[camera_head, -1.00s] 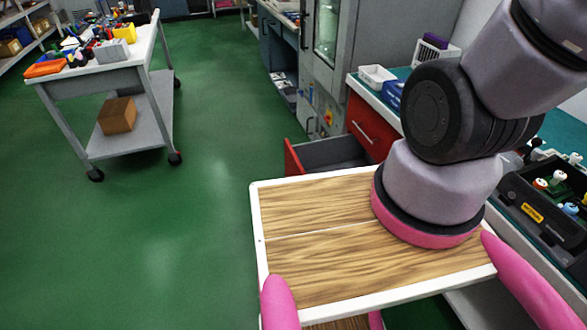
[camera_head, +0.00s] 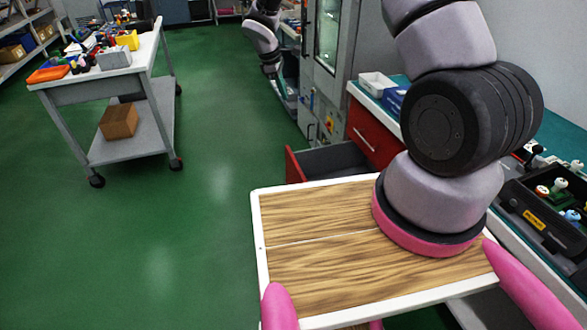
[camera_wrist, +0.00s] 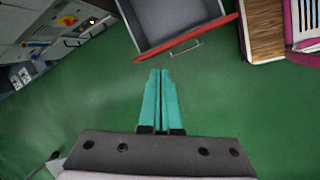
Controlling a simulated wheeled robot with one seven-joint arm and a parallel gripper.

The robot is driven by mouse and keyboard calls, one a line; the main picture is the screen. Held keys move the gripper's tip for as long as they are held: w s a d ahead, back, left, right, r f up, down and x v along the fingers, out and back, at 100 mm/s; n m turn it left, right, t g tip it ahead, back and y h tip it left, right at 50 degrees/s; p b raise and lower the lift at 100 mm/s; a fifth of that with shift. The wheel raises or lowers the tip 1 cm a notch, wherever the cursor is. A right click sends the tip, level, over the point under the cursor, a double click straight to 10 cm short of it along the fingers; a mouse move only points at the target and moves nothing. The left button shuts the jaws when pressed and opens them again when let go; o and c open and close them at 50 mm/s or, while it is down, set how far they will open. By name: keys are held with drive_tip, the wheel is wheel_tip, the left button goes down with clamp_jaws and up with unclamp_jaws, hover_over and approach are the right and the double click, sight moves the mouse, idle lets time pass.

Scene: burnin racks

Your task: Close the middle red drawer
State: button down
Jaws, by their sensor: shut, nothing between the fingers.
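The red drawer (camera_head: 294,166) stands pulled open below a shut red drawer (camera_head: 374,133) in the cabinet under the teal counter. Its grey inside looks empty in the part that shows. In the wrist view its red front (camera_wrist: 187,38) crosses the top, with a metal handle (camera_wrist: 186,48) on the outer face. My gripper (camera_wrist: 161,72) is shut and empty. Its teal fingers point at the drawer front from outside, with a small gap in the picture. In the head view my gripper (camera_head: 288,98) shows beyond the open drawer, small and partly against the machine.
A grey machine with a glass door (camera_head: 328,35) stands behind the cabinet. White and blue bins (camera_head: 378,82) sit on the counter, and a black tray (camera_head: 545,205) lies at right. A loaded trolley (camera_head: 100,75) stands at left. The green floor between is clear.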

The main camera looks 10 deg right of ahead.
drive_tip(key=s+a+f+n+h, duration=0.1)
drive_tip(key=s+a+f+n, duration=0.15)
drive_tip(key=f, duration=1.05)
drive_tip(key=s+a+f+n, duration=0.15)
drive_tip(key=f+n, duration=0.25)
drive_tip(key=f, duration=0.8)
drive_tip(key=w+d+f, duration=0.1)
drive_tip(key=d+f, duration=0.6)
drive_tip(key=f, duration=0.2)
drive_tip(key=shift+w+f+g, duration=0.2)
drive_tip(key=shift+w+g, duration=0.05)
drive_tip(key=shift+g, duration=0.05)
drive_tip(key=w+d, duration=0.2)
drive_tip(key=d, duration=1.2)
drive_tip(key=w+d, duration=0.1)
drive_tip(key=d, duration=1.2)
drive_tip(key=shift+w+d, duration=0.35)
drive_tip(key=shift+d, duration=0.05)
